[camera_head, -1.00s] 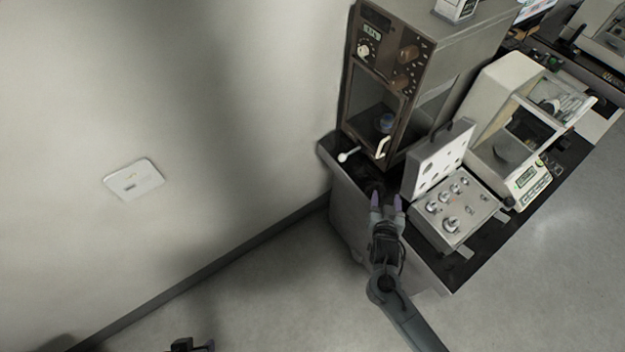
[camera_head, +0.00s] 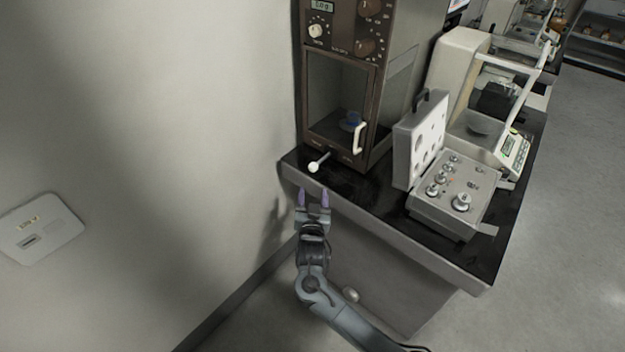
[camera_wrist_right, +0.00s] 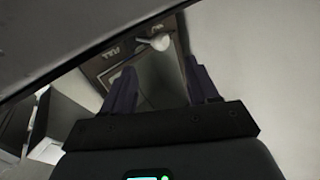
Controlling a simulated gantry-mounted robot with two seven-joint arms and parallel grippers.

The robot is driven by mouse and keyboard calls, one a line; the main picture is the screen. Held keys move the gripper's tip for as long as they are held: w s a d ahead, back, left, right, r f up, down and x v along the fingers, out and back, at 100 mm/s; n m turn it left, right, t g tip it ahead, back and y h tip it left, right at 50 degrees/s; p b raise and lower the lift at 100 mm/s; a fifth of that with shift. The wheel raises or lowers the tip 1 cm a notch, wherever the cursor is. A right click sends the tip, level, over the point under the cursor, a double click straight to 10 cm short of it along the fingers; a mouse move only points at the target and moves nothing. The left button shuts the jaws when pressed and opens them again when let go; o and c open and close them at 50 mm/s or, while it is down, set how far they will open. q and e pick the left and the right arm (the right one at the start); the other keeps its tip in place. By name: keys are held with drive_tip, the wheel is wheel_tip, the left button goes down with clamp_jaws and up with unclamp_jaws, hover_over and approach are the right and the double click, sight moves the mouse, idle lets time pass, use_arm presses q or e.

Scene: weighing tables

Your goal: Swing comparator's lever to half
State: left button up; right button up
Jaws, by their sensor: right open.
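The comparator (camera_head: 385,110) is a tall brown-fronted cabinet with a grey side, at the back left of the black-topped table in the head view. Its lever (camera_head: 315,166) is a short rod with a white knob, sticking out low on the front. The knob also shows in the right wrist view (camera_wrist_right: 160,42), beyond and between the fingers. My right gripper (camera_head: 313,196) is open and empty, at the table's front left edge, just short of the knob and apart from it. It also shows in the right wrist view (camera_wrist_right: 162,82). My left gripper is not in view.
An open case of metal weights (camera_head: 440,207) stands right of the comparator, its lid upright. A cream balance (camera_head: 455,75) stands behind it. A blue object (camera_head: 352,119) sits inside the comparator's window, beside a white door handle (camera_head: 359,139). A wall closes off the left.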

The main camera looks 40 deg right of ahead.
sight(321, 161)
drive_tip(key=b+x, duration=0.3)
drive_tip(key=x, duration=0.7)
drive_tip(key=shift+w, duration=0.2)
clamp_jaws()
